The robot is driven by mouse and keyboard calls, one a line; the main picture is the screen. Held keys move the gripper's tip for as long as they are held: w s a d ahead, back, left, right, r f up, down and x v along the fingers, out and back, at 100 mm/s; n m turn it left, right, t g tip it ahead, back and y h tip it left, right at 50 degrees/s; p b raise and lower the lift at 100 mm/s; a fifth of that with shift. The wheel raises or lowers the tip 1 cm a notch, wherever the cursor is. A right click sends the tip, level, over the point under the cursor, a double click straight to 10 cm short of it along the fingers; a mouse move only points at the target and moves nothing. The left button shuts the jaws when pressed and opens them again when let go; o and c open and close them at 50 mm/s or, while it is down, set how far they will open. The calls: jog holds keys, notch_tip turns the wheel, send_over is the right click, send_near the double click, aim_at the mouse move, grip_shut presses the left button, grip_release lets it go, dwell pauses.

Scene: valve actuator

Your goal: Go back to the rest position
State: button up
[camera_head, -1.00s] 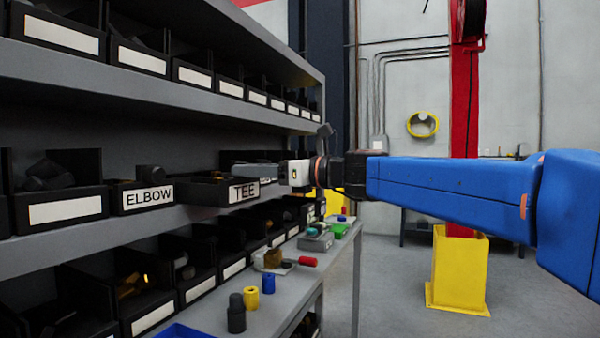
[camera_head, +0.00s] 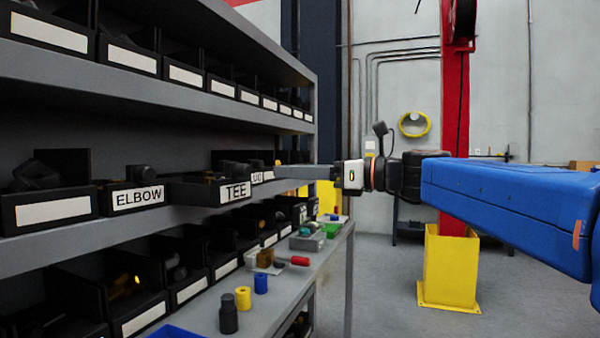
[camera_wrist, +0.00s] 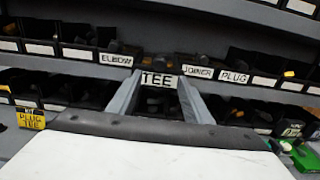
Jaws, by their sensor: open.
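My gripper (camera_head: 305,171) points left toward the shelf, at the end of my blue arm, in front of the TEE bin. In the wrist view its two grey fingers (camera_wrist: 157,92) stand apart, with the TEE label (camera_wrist: 159,80) showing between them and nothing held. The black TEE bin (camera_head: 207,192) sits on the middle shelf and juts out past the ELBOW bin (camera_head: 137,198). A clear gap shows between the fingertips and the TEE bin in the head view.
Shelves of black bins fill the left. A grey bench (camera_head: 277,300) below carries small yellow, blue and black cylinders, a red part and a green part. A red post (camera_head: 456,140) with a yellow base (camera_head: 450,270) stands behind my arm. Floor at right is clear.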

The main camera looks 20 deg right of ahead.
jog(key=shift+s+d, duration=0.25)
jog(key=shift+d, duration=0.1)
jog(key=s+f+n+g+h, duration=0.2)
jog(key=s+f+n+h, duration=0.3)
jog(key=f, duration=0.8)
jog(key=s+f+n+g+h, duration=0.2)
jog(key=s+f+n, duration=0.45)
jog(key=f, duration=0.75)
jog(key=s+d+f+n+g+h, duration=0.1)
jog(key=s+d+f+n+h, duration=0.2)
jog(key=s+d+f+n, duration=0.2)
jog(key=s+d+f+n+g+h, duration=0.1)
jog(key=s+d+f+n+h, duration=0.3)
jog(key=f+n, duration=0.5)
notch_tip(320, 180, down, 4)
jog(key=shift+s+d, duration=0.6)
jog(key=shift+s, duration=0.4)
jog(key=shift+o, duration=0.3)
